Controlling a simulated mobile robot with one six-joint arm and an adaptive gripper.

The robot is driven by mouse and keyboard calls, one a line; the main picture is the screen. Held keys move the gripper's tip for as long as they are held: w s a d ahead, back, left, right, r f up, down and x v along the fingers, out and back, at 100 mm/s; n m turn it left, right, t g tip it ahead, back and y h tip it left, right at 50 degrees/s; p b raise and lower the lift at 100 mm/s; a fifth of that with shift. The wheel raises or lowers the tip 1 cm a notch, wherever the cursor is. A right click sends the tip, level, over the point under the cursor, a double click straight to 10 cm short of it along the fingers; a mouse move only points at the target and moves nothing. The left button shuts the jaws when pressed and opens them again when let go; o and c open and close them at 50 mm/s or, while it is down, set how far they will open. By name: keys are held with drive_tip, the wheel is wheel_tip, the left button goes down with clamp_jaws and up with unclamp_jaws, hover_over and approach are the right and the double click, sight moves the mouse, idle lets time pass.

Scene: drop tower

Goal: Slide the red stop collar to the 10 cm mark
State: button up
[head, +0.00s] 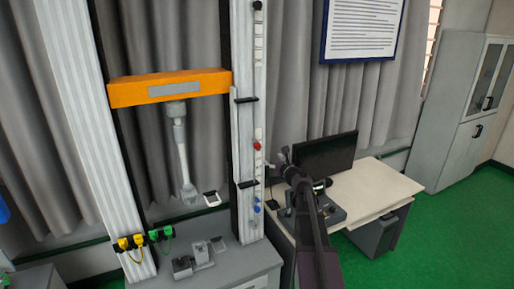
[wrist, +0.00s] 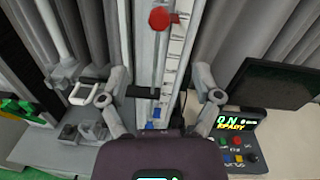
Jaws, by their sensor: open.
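The red stop collar (head: 257,146) sits on the right column of the drop tower, beside a pale scale strip (head: 259,60). In the wrist view the red collar (wrist: 159,19) is at the top, with the marked scale (wrist: 178,48) just right of it; its numbers are too small to read. My gripper (head: 285,158) is to the right of the column. In the wrist view my gripper (wrist: 160,82) has its fingers spread apart with nothing held between them. The collar lies beyond and above the fingertips, apart from both.
A black bracket (wrist: 143,91) and a blue part (wrist: 155,114) are on the column below the collar. The orange crossbeam (head: 125,93) spans the tower at left. A monitor (head: 325,156) and control box (wrist: 234,138) stand on the desk at right.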

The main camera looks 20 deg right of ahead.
sight(259, 148)
drive_tip(key=w, duration=0.9)
drive_tip(key=w+a, duration=0.1)
drive_tip(key=w, duration=0.3)
drive_tip(key=shift+w, duration=0.15)
clamp_jaws()
